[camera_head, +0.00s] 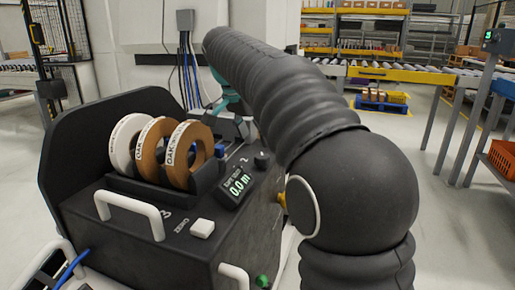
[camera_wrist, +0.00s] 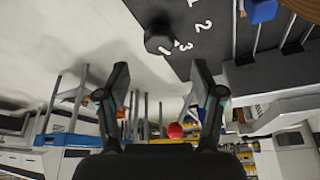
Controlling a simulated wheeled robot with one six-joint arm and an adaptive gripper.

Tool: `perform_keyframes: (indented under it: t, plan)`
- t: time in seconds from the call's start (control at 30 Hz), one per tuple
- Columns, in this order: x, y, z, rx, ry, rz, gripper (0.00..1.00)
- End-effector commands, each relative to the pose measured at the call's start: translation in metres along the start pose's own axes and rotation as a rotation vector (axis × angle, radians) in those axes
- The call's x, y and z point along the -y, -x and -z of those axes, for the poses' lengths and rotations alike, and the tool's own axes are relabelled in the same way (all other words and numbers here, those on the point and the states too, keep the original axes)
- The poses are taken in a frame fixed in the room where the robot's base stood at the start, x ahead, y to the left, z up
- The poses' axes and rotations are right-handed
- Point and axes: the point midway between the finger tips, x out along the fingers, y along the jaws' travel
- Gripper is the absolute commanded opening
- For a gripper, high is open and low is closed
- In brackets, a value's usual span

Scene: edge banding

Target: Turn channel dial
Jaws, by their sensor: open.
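The channel dial (camera_wrist: 160,38) is a dark knob on a dark panel with white numbers 1, 2 and 3 around it. In the head view the dial (camera_head: 262,160) shows at the right edge of the machine top, near a white 2. My gripper (camera_wrist: 162,78) is open and empty in the wrist view. The dial appears beyond its fingertips, roughly between them and higher in the picture. I see no contact; the distance is hard to judge. In the head view my dark arm hides most of the gripper area.
Banding rolls (camera_head: 176,155) stand in a holder left of the dial. A display (camera_head: 236,188) reading 0.0 m, a white zero button (camera_head: 202,228) and a white handle (camera_head: 130,212) are nearby. A tall dark side plate (camera_head: 75,150) bounds the machine's left.

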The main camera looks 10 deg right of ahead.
Motion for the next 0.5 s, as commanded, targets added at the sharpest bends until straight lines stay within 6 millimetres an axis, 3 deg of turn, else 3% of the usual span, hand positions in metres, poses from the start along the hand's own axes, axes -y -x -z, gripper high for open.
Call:
perform_keyframes:
  t: [0.2, 0.5]
  plan:
    - [0.002, 0.036, -0.001, 0.000, 0.003, 0.002, 0.67]
    - [0.002, 0.053, -0.001, 0.001, 0.003, 0.001, 0.67]
